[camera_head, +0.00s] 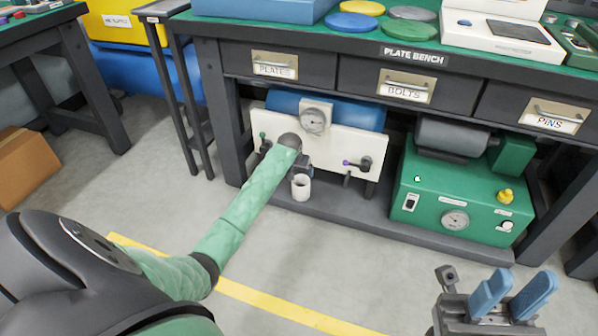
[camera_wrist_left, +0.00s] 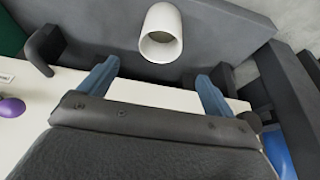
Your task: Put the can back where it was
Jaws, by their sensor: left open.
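The can (camera_head: 301,190) is a white open-topped cylinder. It looks upright on the dark lower shelf under the bench, in front of the white panel. In the left wrist view the can (camera_wrist_left: 172,22) stands beyond my fingertips, between their lines, with its open mouth toward the camera. My left gripper (camera_wrist_left: 158,72) is open and empty, its two blue fingers wide apart and not touching the can. In the head view my left gripper (camera_head: 302,169) is small and partly hidden by my green forearm, just above the can. My right gripper (camera_head: 524,282) is open and empty at the lower right.
The white panel (camera_head: 335,150) carries a gauge (camera_head: 315,118) and a purple-tipped valve (camera_head: 359,164) close by. A green machine (camera_head: 460,200) stands right on the shelf (camera_head: 345,213). Drawers overhang above. A dark bench leg (camera_head: 222,130) stands left. The floor in front is clear.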

